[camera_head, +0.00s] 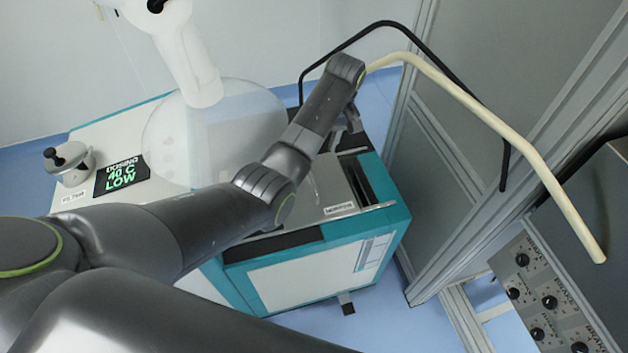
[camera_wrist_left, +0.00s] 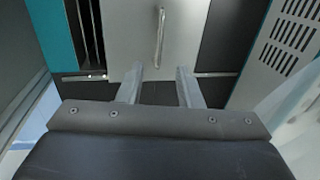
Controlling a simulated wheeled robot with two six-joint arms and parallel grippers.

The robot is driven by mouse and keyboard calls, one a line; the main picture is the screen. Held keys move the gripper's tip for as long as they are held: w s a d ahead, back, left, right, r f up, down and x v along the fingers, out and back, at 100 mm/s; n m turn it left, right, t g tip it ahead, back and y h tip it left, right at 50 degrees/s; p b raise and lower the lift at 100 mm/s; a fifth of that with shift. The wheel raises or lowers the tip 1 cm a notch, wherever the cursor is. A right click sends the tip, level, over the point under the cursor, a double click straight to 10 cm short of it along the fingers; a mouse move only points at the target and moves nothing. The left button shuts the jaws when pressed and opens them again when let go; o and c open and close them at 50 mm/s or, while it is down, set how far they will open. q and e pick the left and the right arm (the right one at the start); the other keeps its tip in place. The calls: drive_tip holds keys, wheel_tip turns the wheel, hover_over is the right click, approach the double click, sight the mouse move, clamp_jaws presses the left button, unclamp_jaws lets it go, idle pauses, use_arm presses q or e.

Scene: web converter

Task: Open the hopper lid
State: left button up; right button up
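The hopper lid (camera_head: 328,188) looks like a flat grey metal plate on top of the white and teal machine, partly hidden by my left arm. It lies flat, and a thin bar handle (camera_head: 315,186) stands on it. In the left wrist view the lid (camera_wrist_left: 129,40) is ahead, with its upright handle (camera_wrist_left: 160,38) roughly in line with the gap between my fingers. My left gripper (camera_head: 350,122) is partly hidden behind its wrist in the head view. In the wrist view its two fingers (camera_wrist_left: 158,75) are apart and empty, short of the handle. My right gripper is not in view.
Dark slots (camera_head: 355,182) flank the lid. A translucent round vessel (camera_head: 165,130) and a green-lit display (camera_head: 121,176) are on the machine's left. A cream curved pipe (camera_head: 500,130) and black tube (camera_head: 440,65) arch close to my left wrist. A knob panel (camera_head: 545,295) stands at right.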

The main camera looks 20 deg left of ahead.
sight(313, 180)
use_arm(q)
drive_tip(key=f, duration=0.3)
drive_tip(key=s+a+f, duration=0.1)
drive_tip(key=f, duration=0.7)
drive_tip(key=shift+s+a, duration=0.15)
drive_tip(key=shift+a, duration=0.25)
drive_tip(key=shift+f, duration=0.5)
drive_tip(key=shift+a+f, duration=0.1)
drive_tip(key=c, duration=0.6)
clamp_jaws()
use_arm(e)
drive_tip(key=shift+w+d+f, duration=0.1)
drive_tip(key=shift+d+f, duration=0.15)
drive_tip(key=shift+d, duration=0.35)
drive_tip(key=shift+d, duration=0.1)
